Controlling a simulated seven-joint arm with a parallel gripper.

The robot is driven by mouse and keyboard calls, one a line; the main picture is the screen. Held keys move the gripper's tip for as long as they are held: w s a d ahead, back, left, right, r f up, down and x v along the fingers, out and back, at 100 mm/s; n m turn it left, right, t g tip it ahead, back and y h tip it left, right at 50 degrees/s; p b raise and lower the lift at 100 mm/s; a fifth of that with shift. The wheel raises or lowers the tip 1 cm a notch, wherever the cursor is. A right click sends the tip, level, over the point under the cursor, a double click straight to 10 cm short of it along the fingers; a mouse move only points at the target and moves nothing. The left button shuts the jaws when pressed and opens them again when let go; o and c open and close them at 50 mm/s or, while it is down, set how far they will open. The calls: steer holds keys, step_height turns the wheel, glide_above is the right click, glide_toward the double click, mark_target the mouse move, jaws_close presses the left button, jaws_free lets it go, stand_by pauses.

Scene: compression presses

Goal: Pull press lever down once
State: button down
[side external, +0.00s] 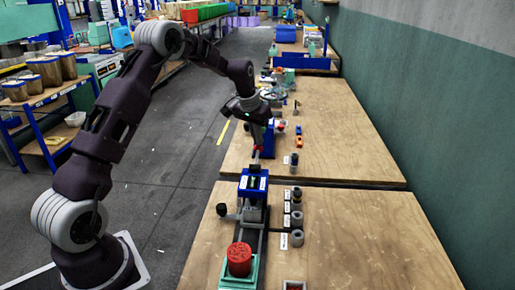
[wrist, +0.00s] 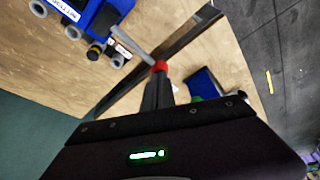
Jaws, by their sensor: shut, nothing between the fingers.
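The blue press (side external: 254,183) stands on a dark rail on the wooden table, and part of it shows at the upper left of the wrist view (wrist: 96,14). Its grey lever (wrist: 131,44) sticks out from the press and ends in a red knob (wrist: 160,66). In the side external view the knob (side external: 257,149) is small, behind the press. My gripper (wrist: 158,82) is shut and empty, with its fingertips right at the knob. I cannot tell whether they touch it. My gripper also shows above the knob in the side external view (side external: 259,143).
A red cylinder (side external: 239,258) sits on a green block (side external: 238,281) in front of the press. Several grey rings (side external: 297,219) stand to the right of the press. The right side of the table (side external: 365,235) is clear. Small parts lie on the table behind.

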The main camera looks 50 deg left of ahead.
step_height(320, 180, up, 9)
stand_by(0.8)
steer(key=s+d+r+m+t, duration=0.1)
steer(key=s+d+r, duration=0.5)
steer(key=s+d, duration=0.25)
steer(key=s+d+r+m, duration=0.1)
steer(key=s+d+r, duration=0.5)
steer(key=s+d, duration=0.25)
steer(key=s+d+f, duration=0.2)
steer(key=s+d, duration=0.1)
steer(key=s, duration=0.7)
steer(key=s+d+f+m+t, duration=0.1)
steer(key=s+d+f, duration=0.1)
steer(key=s, duration=0.8)
steer(key=shift+s+d+f+h, duration=0.25)
steer(key=shift+d+f+h, duration=0.15)
steer(key=shift+f, duration=0.35)
